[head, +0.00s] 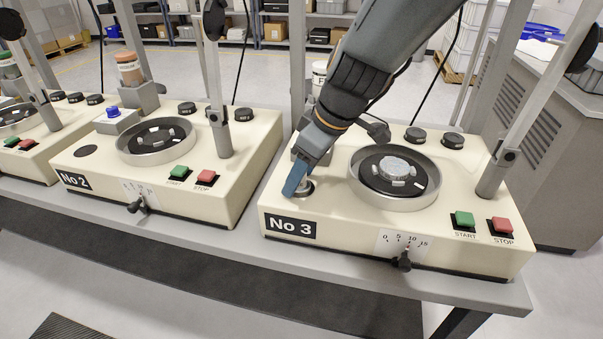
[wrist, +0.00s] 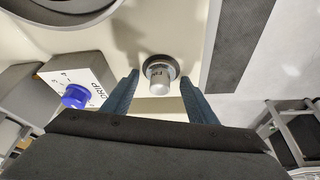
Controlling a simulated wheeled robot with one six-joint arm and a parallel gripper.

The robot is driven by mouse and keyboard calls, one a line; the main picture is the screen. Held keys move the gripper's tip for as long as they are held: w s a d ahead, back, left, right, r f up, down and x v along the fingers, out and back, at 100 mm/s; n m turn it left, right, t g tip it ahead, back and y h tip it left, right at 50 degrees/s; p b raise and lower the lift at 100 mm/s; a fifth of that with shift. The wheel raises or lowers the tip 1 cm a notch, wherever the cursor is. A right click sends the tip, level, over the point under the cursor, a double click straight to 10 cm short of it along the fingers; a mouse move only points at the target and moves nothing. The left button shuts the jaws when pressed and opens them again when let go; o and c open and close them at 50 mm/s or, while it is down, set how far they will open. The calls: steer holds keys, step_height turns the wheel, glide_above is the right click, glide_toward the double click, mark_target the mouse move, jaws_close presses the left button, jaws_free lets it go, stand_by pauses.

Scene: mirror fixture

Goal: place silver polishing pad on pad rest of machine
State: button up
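The silver polishing pad (wrist: 159,82) is a short metallic cylinder with a partly readable label on top. In the wrist view it stands on the dark round pad rest (wrist: 174,64) of machine No 3 (head: 345,236). In the head view a silver edge of the pad (head: 307,188) shows beside my fingers, at the front left corner of that machine. My gripper (head: 296,187) points down there. In the wrist view its two blue fingers (wrist: 159,78) are apart, one on each side of the pad, with a visible gap on both sides.
The round bowl (head: 395,205) with a silver disc (head: 393,167) is right of my gripper. A drip box with a blue knob (wrist: 75,96) is close to one finger. Machine No 2 (head: 165,205) stands to the left, with a bare dark rest (head: 86,151). Upright posts rise from the machines.

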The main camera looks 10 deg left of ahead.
stand_by(0.3)
steer(key=shift+r, duration=0.2)
steer(key=v, duration=1.2)
